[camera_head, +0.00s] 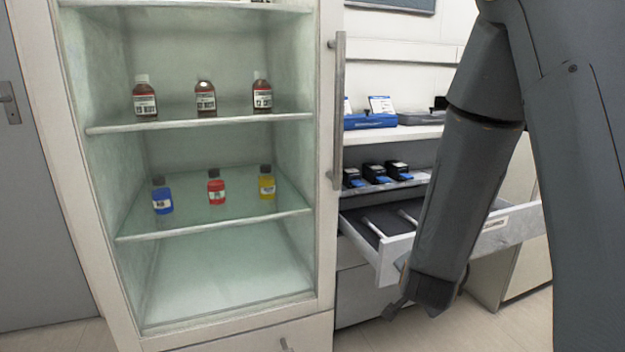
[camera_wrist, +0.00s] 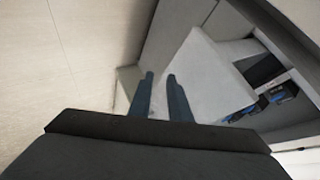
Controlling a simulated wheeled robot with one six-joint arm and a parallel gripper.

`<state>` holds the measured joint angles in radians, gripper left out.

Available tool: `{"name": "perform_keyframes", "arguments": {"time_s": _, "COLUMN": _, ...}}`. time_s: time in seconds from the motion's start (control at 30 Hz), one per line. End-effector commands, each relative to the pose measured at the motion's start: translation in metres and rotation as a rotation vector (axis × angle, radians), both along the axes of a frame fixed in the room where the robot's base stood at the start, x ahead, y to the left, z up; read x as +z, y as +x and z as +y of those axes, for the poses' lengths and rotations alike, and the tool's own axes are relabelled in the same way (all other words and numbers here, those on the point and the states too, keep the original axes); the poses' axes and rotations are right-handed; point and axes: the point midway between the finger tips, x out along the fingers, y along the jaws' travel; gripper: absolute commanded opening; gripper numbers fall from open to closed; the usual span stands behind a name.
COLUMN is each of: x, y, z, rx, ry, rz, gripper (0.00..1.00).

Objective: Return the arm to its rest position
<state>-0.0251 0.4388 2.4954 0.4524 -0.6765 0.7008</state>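My arm hangs down on the right side of the head view, in front of the open drawer. My gripper (camera_head: 393,310) is at its lower end, small and partly hidden behind the wrist there. In the wrist view, the two dark blue fingers of my gripper (camera_wrist: 160,76) stand apart with nothing between them. The gripper is open and empty, and no contact shows with the drawer (camera_head: 510,230) near it.
A glass-shelved cabinet (camera_head: 200,122) on the left holds brown bottles above and a blue bottle (camera_head: 162,198), red bottle (camera_head: 216,190) and yellow bottle (camera_head: 267,185) below. Black devices (camera_head: 374,173) stand on a shelf above the drawer. Clear floor (camera_wrist: 70,60) shows in the wrist view.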

Motion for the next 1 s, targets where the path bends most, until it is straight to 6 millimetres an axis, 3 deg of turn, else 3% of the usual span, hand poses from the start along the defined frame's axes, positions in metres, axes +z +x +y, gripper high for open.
{"name": "perform_keyframes", "arguments": {"time_s": 0.03, "x": 0.008, "y": -0.004, "z": 0.033, "rx": 0.105, "ry": -0.001, "rz": 0.050, "gripper": 0.17}}
{"name": "perform_keyframes", "arguments": {"time_s": 0.2, "x": 0.024, "y": -0.047, "z": 0.126, "rx": 0.477, "ry": -0.042, "rz": 0.257, "gripper": 0.17}}
{"name": "perform_keyframes", "arguments": {"time_s": 0.3, "x": 0.035, "y": -0.087, "z": 0.168, "rx": 0.703, "ry": -0.090, "rz": 0.374, "gripper": 0.17}}
{"name": "perform_keyframes", "arguments": {"time_s": 0.4, "x": 0.048, "y": -0.131, "z": 0.196, "rx": 0.914, "ry": -0.149, "rz": 0.483, "gripper": 0.17}}
{"name": "perform_keyframes", "arguments": {"time_s": 0.5, "x": 0.059, "y": -0.169, "z": 0.210, "rx": 1.083, "ry": -0.206, "rz": 0.570, "gripper": 0.17}}
{"name": "perform_keyframes", "arguments": {"time_s": 0.7, "x": 0.077, "y": -0.226, "z": 0.217, "rx": 1.324, "ry": -0.301, "rz": 0.701, "gripper": 0.17}}
{"name": "perform_keyframes", "arguments": {"time_s": 0.93, "x": 0.097, "y": -0.277, "z": 0.211, "rx": 1.531, "ry": -0.396, "rz": 0.820, "gripper": 0.17}}
{"name": "perform_keyframes", "arguments": {"time_s": 1.0, "x": 0.105, "y": -0.276, "z": 0.205, "rx": 1.513, "ry": -0.388, "rz": 0.828, "gripper": 0.17}}
